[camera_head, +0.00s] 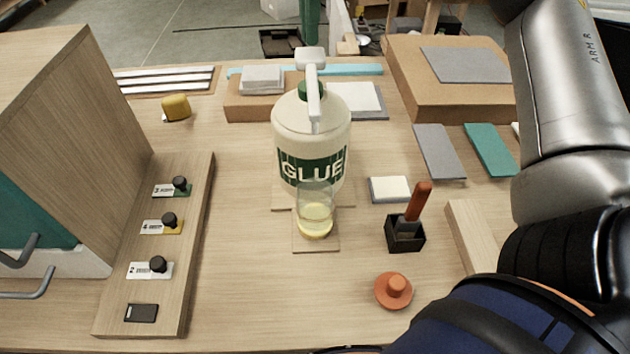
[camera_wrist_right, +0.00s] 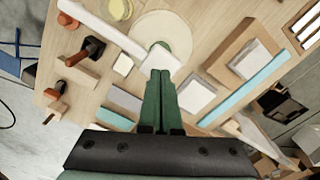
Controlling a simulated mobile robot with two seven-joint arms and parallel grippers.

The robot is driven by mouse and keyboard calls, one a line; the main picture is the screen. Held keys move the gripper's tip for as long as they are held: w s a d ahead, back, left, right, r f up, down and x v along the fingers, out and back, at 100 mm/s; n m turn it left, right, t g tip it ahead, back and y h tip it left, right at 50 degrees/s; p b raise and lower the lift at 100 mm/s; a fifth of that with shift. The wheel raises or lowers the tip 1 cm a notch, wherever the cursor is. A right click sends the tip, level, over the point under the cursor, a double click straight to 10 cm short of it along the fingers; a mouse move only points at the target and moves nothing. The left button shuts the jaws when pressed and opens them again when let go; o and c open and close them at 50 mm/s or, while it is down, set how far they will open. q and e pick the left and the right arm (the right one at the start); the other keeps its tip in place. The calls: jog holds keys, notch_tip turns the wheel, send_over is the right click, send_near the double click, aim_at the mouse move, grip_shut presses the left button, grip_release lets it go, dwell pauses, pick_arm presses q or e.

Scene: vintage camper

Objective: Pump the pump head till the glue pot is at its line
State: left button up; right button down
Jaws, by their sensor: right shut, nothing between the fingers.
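The large cream glue bottle (camera_head: 311,130) with a green label stands upright mid-table. Its white pump head (camera_head: 310,58) is on top, with the spout pointing toward me. The clear glue pot (camera_head: 316,208) stands below the spout on a small wooden board; yellow glue fills its lower part. I cannot make out its line. My right gripper (camera_head: 309,24) is shut and empty, its green fingers pointing down at the pump head. In the right wrist view the fingertips (camera_wrist_right: 160,75) are at the pump head (camera_wrist_right: 156,62); contact is unclear. My left gripper is not in view.
Right of the pot are a black holder (camera_head: 405,234) with an orange-handled tool and an orange knobbed piece (camera_head: 394,291). A wooden board with knobs (camera_head: 190,255) lies left. Cardboard boxes (camera_head: 445,80) stand behind. The table between the knobbed board and pot is clear.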

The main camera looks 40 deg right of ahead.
aim_at(310, 53)
dwell(0.6)
jog(key=shift+f+b, duration=1.45)
jog(key=shift+f, duration=1)
jog(key=shift+r, duration=0.2)
notch_tip(310, 53, up, 3)
jog(key=p, duration=0.3)
jog(key=shift+f, duration=0.1)
notch_tip(310, 53, up, 2)
jog(key=shift+p, duration=0.7)
jog(key=shift+r, duration=2.55)
